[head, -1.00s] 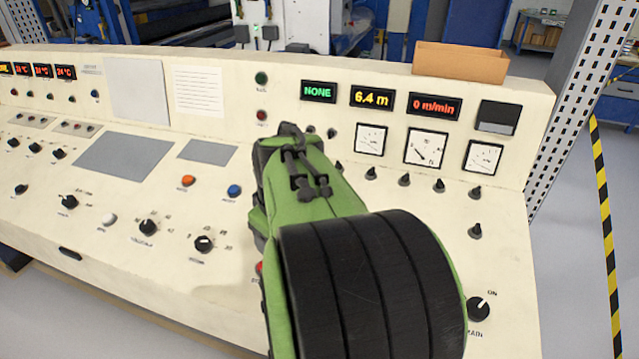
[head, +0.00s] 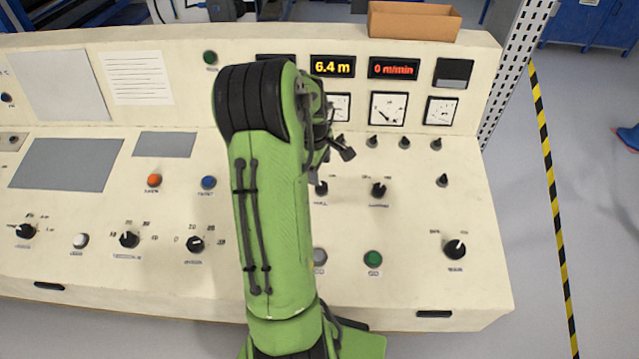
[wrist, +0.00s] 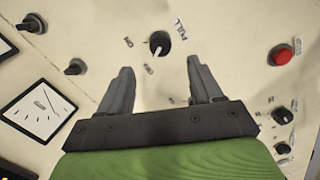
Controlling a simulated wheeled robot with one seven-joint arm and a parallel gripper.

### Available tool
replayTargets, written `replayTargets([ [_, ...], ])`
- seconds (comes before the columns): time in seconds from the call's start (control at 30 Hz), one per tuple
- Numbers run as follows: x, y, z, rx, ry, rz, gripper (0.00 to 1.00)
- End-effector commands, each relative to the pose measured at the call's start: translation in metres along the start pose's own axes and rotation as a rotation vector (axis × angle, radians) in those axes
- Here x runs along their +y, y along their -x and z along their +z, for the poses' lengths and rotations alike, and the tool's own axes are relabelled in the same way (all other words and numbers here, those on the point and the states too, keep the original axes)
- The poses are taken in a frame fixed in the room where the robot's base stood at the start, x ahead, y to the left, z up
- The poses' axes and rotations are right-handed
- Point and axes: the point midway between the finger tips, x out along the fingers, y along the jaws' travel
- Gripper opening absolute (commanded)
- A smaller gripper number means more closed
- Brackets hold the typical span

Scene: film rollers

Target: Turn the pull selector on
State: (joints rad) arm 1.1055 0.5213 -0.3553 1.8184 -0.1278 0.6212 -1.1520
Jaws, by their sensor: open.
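The pull selector (wrist: 159,43) is a black rotary knob with a white pointer line, on the cream panel in the wrist view. The word PULL is printed beside it, with smaller position marks too small to read surely. My gripper (wrist: 160,68) is open, with its two grey fingers apart and nothing between them. The selector lies just beyond the fingertips, roughly centred between them in the picture. No contact shows. In the head view my green arm covers part of the console, and I cannot make out the fingers or the pull selector there.
A red button (wrist: 283,56) is right of the selector in the wrist view, with other black knobs (wrist: 75,67) to the left and a gauge (wrist: 38,112) at lower left. In the head view a cardboard box (head: 413,21) stands on the console top.

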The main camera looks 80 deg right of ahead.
Motion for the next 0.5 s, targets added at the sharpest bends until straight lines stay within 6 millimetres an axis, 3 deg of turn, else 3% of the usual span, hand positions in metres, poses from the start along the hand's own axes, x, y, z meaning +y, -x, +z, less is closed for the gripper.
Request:
replayTargets([
  [0.03,-0.002,-0.016,0.001,-0.003,-0.001,-0.005,0.65],
  [0.2,-0.001,-0.057,0.001,-0.002,-0.001,-0.004,0.65],
  [0.33,-0.001,-0.078,0.001,-0.001,-0.002,-0.001,0.65],
  [0.5,0.000,-0.088,0.000,0.001,-0.001,0.001,0.65],
])
